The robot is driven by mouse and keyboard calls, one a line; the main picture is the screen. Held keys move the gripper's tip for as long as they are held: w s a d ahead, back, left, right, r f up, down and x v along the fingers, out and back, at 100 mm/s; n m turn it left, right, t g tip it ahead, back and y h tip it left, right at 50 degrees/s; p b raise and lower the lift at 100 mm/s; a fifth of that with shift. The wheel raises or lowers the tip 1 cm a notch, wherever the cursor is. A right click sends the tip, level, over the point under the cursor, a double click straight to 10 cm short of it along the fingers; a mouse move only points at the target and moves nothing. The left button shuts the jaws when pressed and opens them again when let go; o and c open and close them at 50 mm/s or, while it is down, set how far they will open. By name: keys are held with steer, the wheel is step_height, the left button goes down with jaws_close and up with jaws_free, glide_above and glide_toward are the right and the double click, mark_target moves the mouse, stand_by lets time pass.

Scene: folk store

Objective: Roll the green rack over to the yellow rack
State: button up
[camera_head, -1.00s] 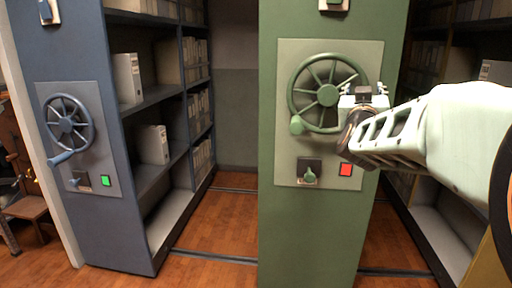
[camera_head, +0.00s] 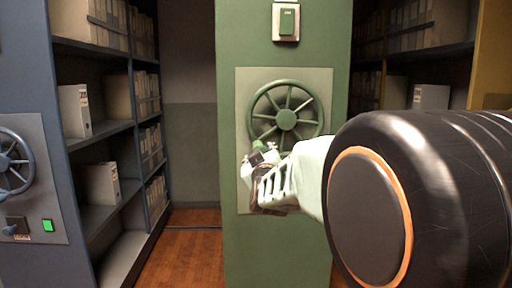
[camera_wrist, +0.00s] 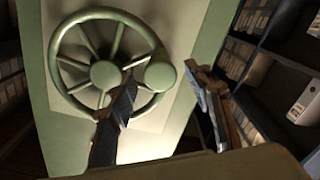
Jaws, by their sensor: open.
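The green rack (camera_head: 240,250) stands in the middle of the head view. On its end panel is a green spoked handwheel (camera_head: 286,119), also in the wrist view (camera_wrist: 104,75). The wheel's round knob (camera_head: 257,147) sits at its lower left in the head view; the wrist view shows the knob too (camera_wrist: 160,75). My gripper (camera_head: 258,159) is open at the knob. One finger is on either side of it in the wrist view; contact cannot be told. A yellow rack (camera_head: 490,62) shows partly at the right edge. My arm hides the panel's lower right.
A blue rack (camera_head: 30,105) with its own handwheel (camera_head: 10,162) and a green light (camera_head: 48,225) stands at left. Shelves with binders show on both sides of the green rack. An open aisle with wooden floor (camera_head: 190,245) lies between blue and green racks.

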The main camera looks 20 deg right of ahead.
steer(key=shift+x, duration=3.6)
steer(key=shift+c, duration=0.2)
jaws_close()
